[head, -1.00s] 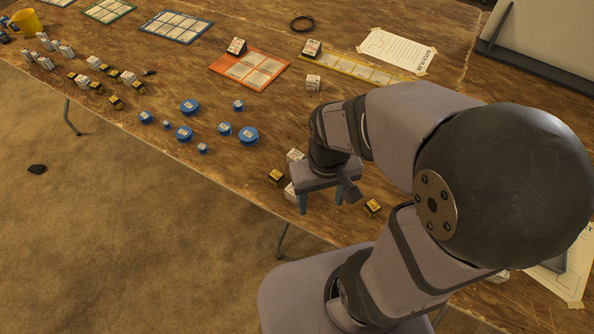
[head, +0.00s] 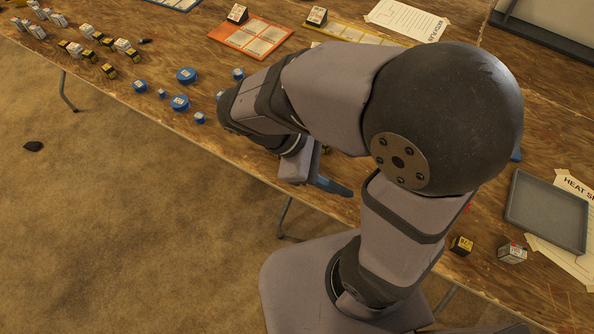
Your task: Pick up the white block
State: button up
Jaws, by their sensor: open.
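Several white blocks show. One white block (head: 512,253) sits on the table at the lower right, in front of the grey tray, next to a black-and-yellow block (head: 461,246). Other white blocks (head: 122,45) stand in a cluster at the upper left.
Blue round containers (head: 186,75) stand left of my arm. An orange card (head: 250,38) and a yellow card (head: 362,35) lie at the back. The grey tray (head: 548,212) lies at the right on a printed sheet. Bare wood lies along the lower right.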

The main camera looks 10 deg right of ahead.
jog(key=w+a+r+n+t+h+b, duration=0.3)
jog(key=w+a+n+t+h+b, duration=0.3)
jog(key=w+a+n+t, duration=0.5)
notch_tip(320, 180, down, 19)
jog(key=s+n+t, duration=0.1)
jog(key=s+n, duration=0.1)
jog(key=shift+w+r+p+x, duration=0.15)
jog(key=shift+p+x, duration=0.15)
jog(key=shift+x, duration=1.35)
jog(key=shift+w+r+p+x, duration=0.1)
jog(key=shift+p+x, duration=0.2)
jog(key=shift+x, duration=1.35)
jog(key=shift+a, duration=0.15)
jog(key=shift+c, duration=0.6)
jog(key=c, duration=1)
